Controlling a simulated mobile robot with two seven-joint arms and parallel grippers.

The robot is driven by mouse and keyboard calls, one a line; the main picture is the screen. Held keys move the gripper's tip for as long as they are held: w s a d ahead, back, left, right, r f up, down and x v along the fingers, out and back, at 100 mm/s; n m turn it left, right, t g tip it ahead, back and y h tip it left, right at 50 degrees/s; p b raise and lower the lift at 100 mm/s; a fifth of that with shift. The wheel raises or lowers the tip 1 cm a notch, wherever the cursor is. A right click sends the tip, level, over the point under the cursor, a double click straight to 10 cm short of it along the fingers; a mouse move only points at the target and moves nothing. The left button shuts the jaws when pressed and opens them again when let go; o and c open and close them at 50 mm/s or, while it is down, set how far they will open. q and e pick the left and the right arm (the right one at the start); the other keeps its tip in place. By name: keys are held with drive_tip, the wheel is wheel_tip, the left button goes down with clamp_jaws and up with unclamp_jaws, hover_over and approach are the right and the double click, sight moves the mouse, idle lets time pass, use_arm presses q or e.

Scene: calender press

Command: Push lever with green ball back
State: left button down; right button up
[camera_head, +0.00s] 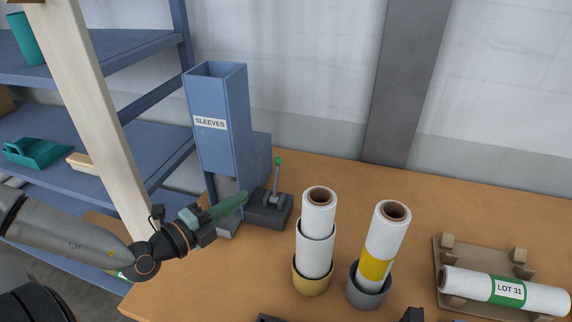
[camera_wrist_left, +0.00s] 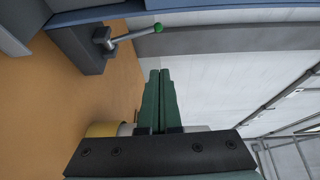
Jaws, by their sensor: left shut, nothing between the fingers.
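The lever (camera_head: 277,178) is a thin grey rod with a small green ball (camera_head: 278,160) on top. It stands nearly upright on a dark grey base block (camera_head: 268,211) beside the blue sleeves dispenser (camera_head: 222,152). In the left wrist view the lever (camera_wrist_left: 130,37) and its green ball (camera_wrist_left: 158,28) show at the top, apart from the fingers. My left gripper (camera_head: 243,197) has green fingers, is shut and empty, and is in front of the dispenser, to the left of the lever in the head view. In the left wrist view its fingers (camera_wrist_left: 160,75) lie together. My right gripper is not clearly seen.
White rolls stand in a yellow cup (camera_head: 312,279) and a grey cup (camera_head: 368,292) right of the lever. A LOT 31 roll (camera_head: 472,284) lies on a wooden cradle (camera_head: 487,256). A pale post (camera_head: 97,120) and blue shelves (camera_head: 112,62) stand left.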

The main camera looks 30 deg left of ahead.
use_arm(q)
drive_tip(key=shift+d, duration=0.1)
idle(0.3)
drive_tip(key=b, duration=0.3)
hover_over(276, 180)
drive_tip(key=s+d, duration=0.2)
drive_tip(key=s, duration=0.3)
drive_tip(key=shift+w+a+f, duration=0.2)
drive_tip(key=shift+w+a, duration=0.3)
drive_tip(key=shift+w, duration=0.25)
drive_tip(key=shift+w+a+f, duration=0.15)
drive_tip(key=shift+w+a, duration=0.35)
drive_tip(key=shift+w, duration=0.25)
